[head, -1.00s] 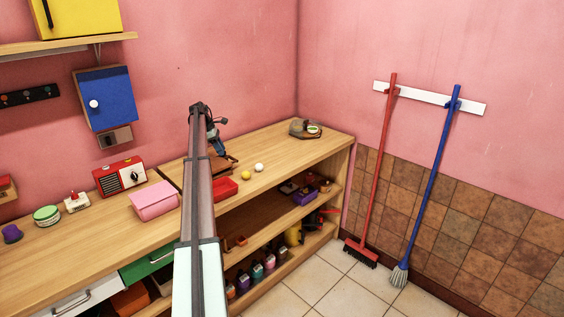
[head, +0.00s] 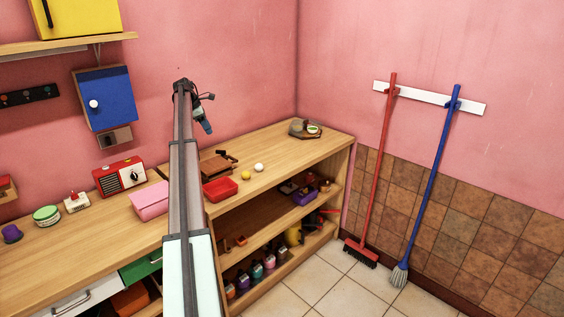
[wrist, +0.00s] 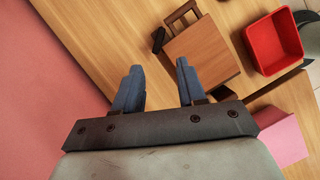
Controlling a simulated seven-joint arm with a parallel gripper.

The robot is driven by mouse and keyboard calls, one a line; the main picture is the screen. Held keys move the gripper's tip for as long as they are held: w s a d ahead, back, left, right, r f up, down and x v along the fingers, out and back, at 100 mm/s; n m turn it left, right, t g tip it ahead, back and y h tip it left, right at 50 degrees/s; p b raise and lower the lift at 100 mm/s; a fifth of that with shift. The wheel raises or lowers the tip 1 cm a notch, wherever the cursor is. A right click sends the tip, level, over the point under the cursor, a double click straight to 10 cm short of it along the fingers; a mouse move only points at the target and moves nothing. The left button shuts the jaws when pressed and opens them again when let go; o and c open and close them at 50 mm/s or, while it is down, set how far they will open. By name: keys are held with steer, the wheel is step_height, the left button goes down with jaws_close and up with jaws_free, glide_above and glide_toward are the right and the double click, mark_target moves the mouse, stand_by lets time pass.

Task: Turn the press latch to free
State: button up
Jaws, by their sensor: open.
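A brown wooden press (head: 214,166) with a small frame-like handle stands on the wooden counter, beside the red tray. It also shows in the wrist view (wrist: 203,52), ahead and to the right of my fingers. A small dark piece (wrist: 158,40) at the press's left corner may be the latch; which way it is turned I cannot tell. My gripper (head: 206,128) hangs in the air above and behind the press, touching nothing. Its two blue fingers (wrist: 159,78) are apart with nothing between them.
A red tray (head: 220,189) and a pink box (head: 150,201) stand close to the press. A yellow ball (head: 246,175) and a white ball (head: 259,167) lie right of the tray. A pink wall (head: 240,70) rises behind the counter (head: 285,150), whose right part is mostly clear.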

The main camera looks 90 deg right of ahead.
steer(key=s+a+f+m+g+h, duration=0.1)
steer(key=s+a+f+m, duration=0.1)
steer(key=s, duration=0.8)
steer(key=s+a+f+m+g+h, duration=0.1)
steer(key=s+f+m, duration=0.3)
steer(key=s, duration=0.7)
steer(key=s+a+f+m+g+h, duration=0.1)
steer(key=s+a+f+m+g, duration=0.2)
steer(key=s+f, duration=0.3)
steer(key=shift+s+a+f+m, duration=0.1)
steer(key=shift+s+a+m, duration=0.1)
steer(key=shift+s, duration=0.65)
steer(key=shift+s+a+f+m, duration=0.1)
steer(key=shift+s+m, duration=0.1)
steer(key=shift+s, duration=0.6)
steer(key=shift+s+a+m, duration=0.1)
steer(key=shift+s+m, duration=0.1)
steer(key=shift+s, duration=0.65)
steer(key=shift+s+a+f+g, duration=0.1)
steer(key=shift+s+f+g, duration=0.1)
steer(key=shift+s, duration=0.2)
steer(key=shift+s+a+f+g, duration=0.1)
steer(key=shift+s+f, duration=0.05)
steer(key=shift+s, duration=0.25)
